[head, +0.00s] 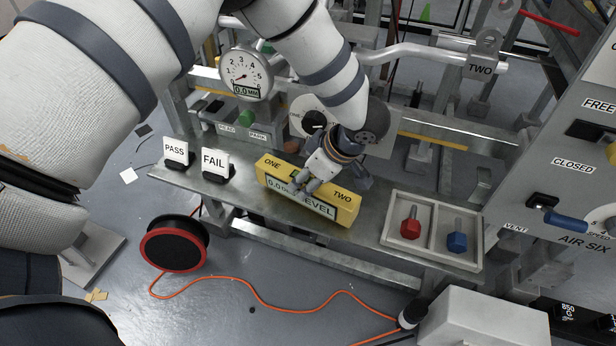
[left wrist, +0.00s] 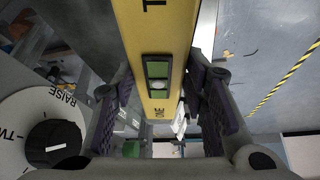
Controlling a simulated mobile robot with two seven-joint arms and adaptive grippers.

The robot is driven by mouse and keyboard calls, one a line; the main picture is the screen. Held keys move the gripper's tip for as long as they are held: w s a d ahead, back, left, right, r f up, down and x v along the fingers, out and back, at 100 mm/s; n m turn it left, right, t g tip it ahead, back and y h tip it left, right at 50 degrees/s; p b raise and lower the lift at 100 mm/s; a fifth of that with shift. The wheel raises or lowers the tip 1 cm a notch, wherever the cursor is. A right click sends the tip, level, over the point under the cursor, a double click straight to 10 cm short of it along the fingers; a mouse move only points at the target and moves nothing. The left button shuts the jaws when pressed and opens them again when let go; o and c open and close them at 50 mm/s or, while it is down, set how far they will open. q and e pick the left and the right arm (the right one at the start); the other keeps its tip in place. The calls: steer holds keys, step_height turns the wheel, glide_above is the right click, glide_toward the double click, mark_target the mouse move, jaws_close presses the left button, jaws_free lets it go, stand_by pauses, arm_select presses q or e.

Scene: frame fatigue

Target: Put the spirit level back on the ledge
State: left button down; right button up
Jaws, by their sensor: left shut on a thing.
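The spirit level (head: 345,213) is a yellow bar marked ONE and TWO, with a white label on its front. It lies lengthwise along the grey metal ledge (head: 235,192); I cannot tell whether it rests on the ledge or hangs just above it. My left gripper (head: 312,180) comes down from above and is shut on the level near its middle. In the left wrist view, the level (left wrist: 157,30) runs between the two dark finger pads, with its green vial showing. My right gripper is not in view.
PASS (head: 175,149) and FAIL (head: 214,160) signs stand left of the level. A tray (head: 432,222) with a red and a blue bolt lies to its right. A dial gauge (head: 244,73) and a knob (head: 314,121) are behind. A cable reel (head: 173,247) and orange cord are on the floor.

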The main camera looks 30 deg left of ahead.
arm_select(q)
steer(key=shift+f, duration=0.7)
steer(key=c, duration=0.9)
jaws_free()
steer(key=shift+r, duration=0.15)
steer(key=v, duration=1.2)
